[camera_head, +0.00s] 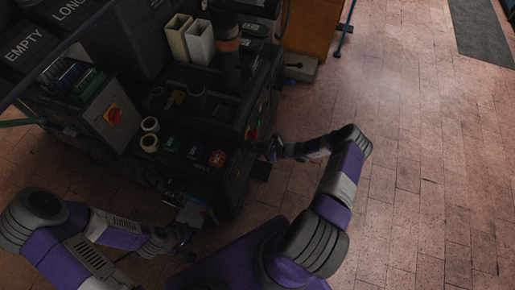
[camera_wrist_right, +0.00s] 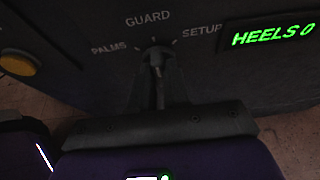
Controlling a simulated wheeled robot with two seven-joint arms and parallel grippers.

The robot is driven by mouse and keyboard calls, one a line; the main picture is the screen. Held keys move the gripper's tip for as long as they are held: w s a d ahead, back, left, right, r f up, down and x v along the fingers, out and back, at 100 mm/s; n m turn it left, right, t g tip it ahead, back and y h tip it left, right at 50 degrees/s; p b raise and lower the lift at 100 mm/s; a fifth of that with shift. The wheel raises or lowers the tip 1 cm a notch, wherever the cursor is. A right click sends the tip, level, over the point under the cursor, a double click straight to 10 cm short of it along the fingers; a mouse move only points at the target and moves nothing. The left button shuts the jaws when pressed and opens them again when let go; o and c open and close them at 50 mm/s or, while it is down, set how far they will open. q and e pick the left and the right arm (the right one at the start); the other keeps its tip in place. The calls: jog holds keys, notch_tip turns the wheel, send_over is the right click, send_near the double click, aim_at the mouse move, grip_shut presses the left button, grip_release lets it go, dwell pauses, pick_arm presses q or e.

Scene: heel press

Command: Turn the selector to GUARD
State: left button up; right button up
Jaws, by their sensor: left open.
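The selector (camera_wrist_right: 156,52) is a small dark knob on the panel in the right wrist view. PALMS is printed at its left, GUARD above it and SETUP at its right. My right gripper (camera_wrist_right: 157,73) reaches up to the knob, its narrow fingers close together at it, and looks shut on it. The fingers partly hide the knob, so its exact pointing is hard to read. In the head view my right gripper (camera_head: 270,150) is at the machine's right-hand side. My left gripper (camera_head: 185,235) is open and away from the selector, near the machine's lower front.
A green display reading HEELS 0 (camera_wrist_right: 272,34) is right of the selector, and a yellow button (camera_wrist_right: 18,64) is at its left. The floor at right is clear.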

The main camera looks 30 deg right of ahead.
jog(key=o, duration=0.4)
jog(key=shift+c, duration=0.2)
jog(key=p+v, duration=0.2)
jog(key=v, duration=0.5)
jog(key=shift+s+d, duration=0.2)
jog(key=shift+a+r, duration=0.1)
jog(key=shift+r, duration=0.05)
